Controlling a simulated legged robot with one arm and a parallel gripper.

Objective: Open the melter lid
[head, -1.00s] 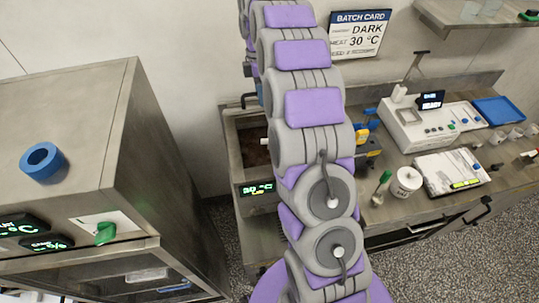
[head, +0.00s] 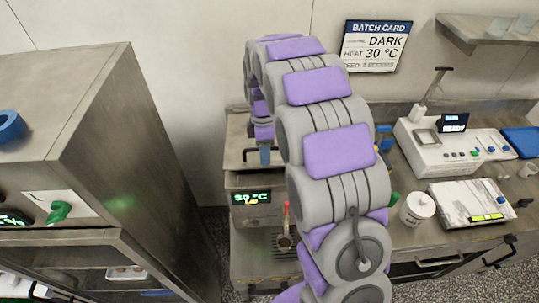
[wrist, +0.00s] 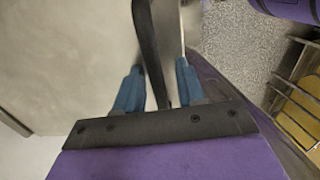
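The melter (head: 250,215), a steel box with a lit 30 °C display, stands left of my arm in the head view. Its lid (head: 236,162) appears to lie flat over the top, with a dark bar handle (head: 251,152). My arm hides the right part. My gripper (head: 265,156) is low over the lid, just right of the handle. In the wrist view my gripper (wrist: 160,85) has its two blue fingers apart. A dark bar (wrist: 150,45), likely the handle, passes between them, and I cannot tell whether either finger touches it.
A large steel cabinet (head: 100,110) stands on the left, with a gap before the melter. To the right, the counter carries a white machine (head: 450,140), a scale (head: 470,203) and a white tub (head: 417,208). A batch card (head: 374,46) hangs behind.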

